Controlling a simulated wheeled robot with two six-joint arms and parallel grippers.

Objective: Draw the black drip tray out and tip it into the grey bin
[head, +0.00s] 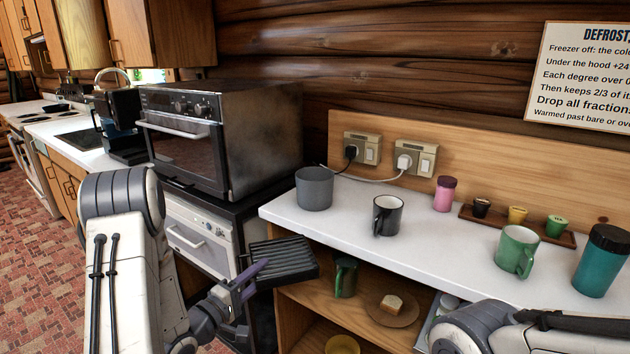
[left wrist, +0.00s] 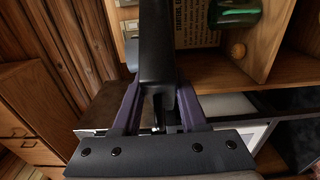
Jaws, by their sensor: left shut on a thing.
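The black drip tray (head: 290,258) is ridged on top and looks roughly level. It hangs in the air in front of the open shelf, below the countertop's height. My left gripper (head: 250,280) is shut on its left end. In the left wrist view the dark tray (left wrist: 156,45) stands out from between the purple fingers of my left gripper (left wrist: 157,100). The grey bin (head: 314,190) stands upright near the left end of the white counter, above and behind the tray. The inside of the bin is mostly hidden. My right gripper is out of view.
On the counter (head: 445,245), a black mug (head: 387,215) stands right of the bin. A green mug (head: 516,252) and a teal tumbler (head: 602,260) are farther right. A microwave oven (head: 220,135) is left of the bin. A dark green mug (head: 345,277) sits on the shelf behind the tray.

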